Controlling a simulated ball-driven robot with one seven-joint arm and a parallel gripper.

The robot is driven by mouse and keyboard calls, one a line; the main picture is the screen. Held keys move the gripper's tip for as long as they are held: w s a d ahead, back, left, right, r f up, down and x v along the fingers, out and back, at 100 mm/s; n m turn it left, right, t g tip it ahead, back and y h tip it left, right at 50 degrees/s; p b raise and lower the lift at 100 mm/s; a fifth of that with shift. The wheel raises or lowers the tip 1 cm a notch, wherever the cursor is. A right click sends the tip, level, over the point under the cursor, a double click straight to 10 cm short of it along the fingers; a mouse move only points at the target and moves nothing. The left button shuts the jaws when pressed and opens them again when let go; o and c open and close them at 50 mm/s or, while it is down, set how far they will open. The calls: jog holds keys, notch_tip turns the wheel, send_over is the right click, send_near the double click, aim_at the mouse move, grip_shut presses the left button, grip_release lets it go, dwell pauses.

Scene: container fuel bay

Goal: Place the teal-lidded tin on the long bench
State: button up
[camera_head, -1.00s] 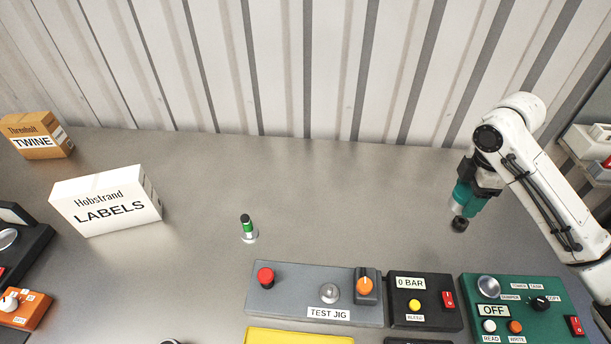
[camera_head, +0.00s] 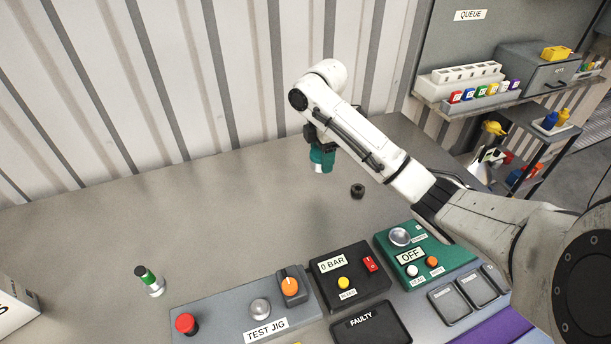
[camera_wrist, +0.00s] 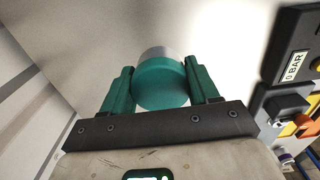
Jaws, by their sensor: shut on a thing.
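The tin has a teal lid (camera_wrist: 160,84) and a pale body, seen from above in the wrist view. My gripper (camera_wrist: 162,86) is shut on it, with a teal finger on each side of the lid. In the head view my gripper (camera_head: 322,158) points down over the back of the grey bench (camera_head: 240,215), and the tin (camera_head: 319,168) shows as a small pale patch below the fingers. I cannot tell whether the tin's base touches the bench.
A small black round part (camera_head: 357,191) stands on the bench right of my gripper. Control boxes, including the test jig (camera_head: 235,310), line the front. The corrugated wall (camera_head: 150,90) closes the back. Bench left of my gripper is clear.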

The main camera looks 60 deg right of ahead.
jog(key=b, duration=0.2)
send_over(307, 180)
jog(key=s, duration=0.1)
notch_tip(307, 180, down, 5)
jog(key=shift+a+r, duration=0.15)
jog(key=shift+r, duration=0.05)
jog(key=shift+w+f, duration=0.6)
jog(key=shift+f, duration=0.15)
jog(key=shift+f+p, duration=0.7)
jog(key=shift+f, duration=0.9)
jog(key=shift+f, duration=0.2)
jog(key=o, duration=1.1)
jog(key=shift+r, duration=0.1)
notch_tip(307, 180, up, 12)
jog(key=shift+r, duration=0.15)
